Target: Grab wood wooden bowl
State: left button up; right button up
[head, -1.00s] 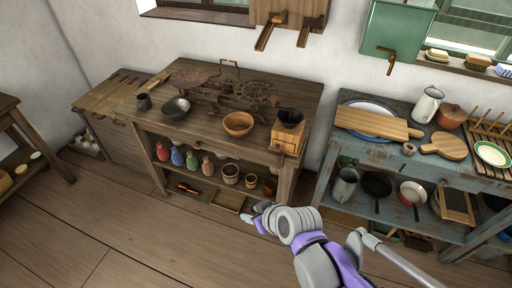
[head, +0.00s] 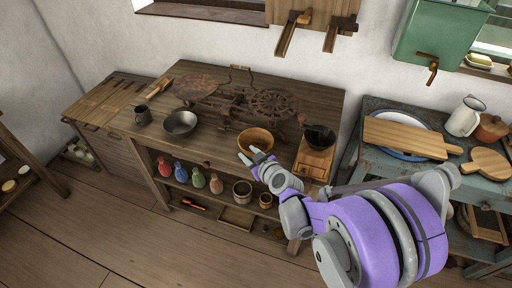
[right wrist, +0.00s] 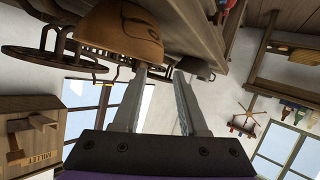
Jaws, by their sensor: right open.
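The wooden bowl (head: 256,138) sits upright on the brown wooden table (head: 215,147), near its front edge. It also shows in the right wrist view (right wrist: 112,32), at the top, close to the fingers. My right gripper (head: 250,155) is at the near side of the bowl, with its two fingers apart and nothing between them. In the right wrist view the open fingers (right wrist: 158,75) point toward the table, with the bowl beside the left finger. I cannot tell whether a finger touches it. My left gripper is not in view.
Bottles and pots fill the shelf below.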

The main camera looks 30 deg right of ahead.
aim_at(243, 149)
jog(key=x, duration=0.5)
jog(key=shift+d+f, duration=0.1)
grip_shut()
dwell(1.2)
